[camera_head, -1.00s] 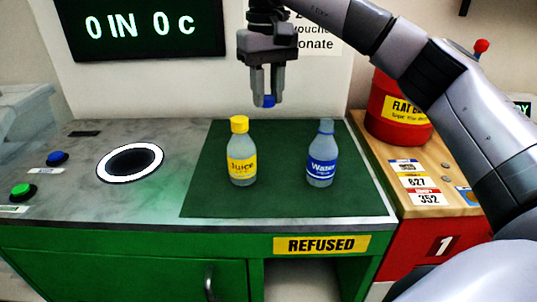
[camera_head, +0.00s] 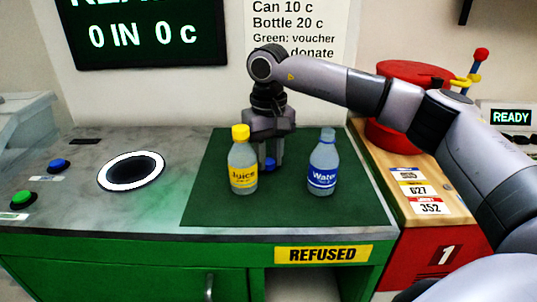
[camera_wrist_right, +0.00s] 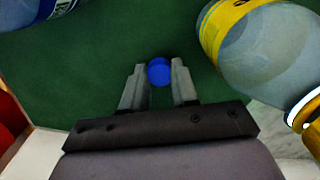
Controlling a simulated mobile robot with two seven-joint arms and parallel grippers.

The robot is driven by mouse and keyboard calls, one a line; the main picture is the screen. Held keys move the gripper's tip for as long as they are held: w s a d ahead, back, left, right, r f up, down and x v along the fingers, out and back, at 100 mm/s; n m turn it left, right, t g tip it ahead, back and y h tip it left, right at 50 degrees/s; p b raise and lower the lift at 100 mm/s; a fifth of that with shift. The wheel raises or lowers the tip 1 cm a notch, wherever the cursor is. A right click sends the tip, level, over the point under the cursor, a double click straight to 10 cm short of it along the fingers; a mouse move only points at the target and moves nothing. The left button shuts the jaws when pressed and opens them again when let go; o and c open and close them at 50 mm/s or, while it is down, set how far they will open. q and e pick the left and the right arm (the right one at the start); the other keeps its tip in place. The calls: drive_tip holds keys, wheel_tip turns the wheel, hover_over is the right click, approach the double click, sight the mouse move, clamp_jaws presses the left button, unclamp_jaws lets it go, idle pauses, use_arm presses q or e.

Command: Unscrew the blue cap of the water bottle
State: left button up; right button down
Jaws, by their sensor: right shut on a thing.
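The water bottle (camera_head: 322,165) stands upright on the green mat (camera_head: 300,210); its neck shows no blue cap. It shows partly at the top left of the right wrist view (camera_wrist_right: 30,12). My right gripper (camera_head: 269,163) is shut on the blue cap (camera_head: 269,164), low over the mat between and behind the two bottles. The cap also shows between the fingertips in the right wrist view (camera_wrist_right: 159,72). I cannot tell whether the cap touches the mat. My left gripper is not in view.
A juice bottle (camera_head: 243,163) with a yellow cap stands on the mat just left of my right gripper, close to it. A ringed hole (camera_head: 131,171) and blue and green buttons are on the grey counter at left. A red drum (camera_head: 395,138) stands at right.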

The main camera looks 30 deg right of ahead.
sight(268, 162)
drive_tip(key=shift+f, duration=0.2)
drive_tip(key=c, duration=0.9)
unclamp_jaws()
drive_tip(key=shift+o, duration=0.2)
drive_tip(key=shift+r, duration=0.2)
wheel_tip(268, 162, up, 12)
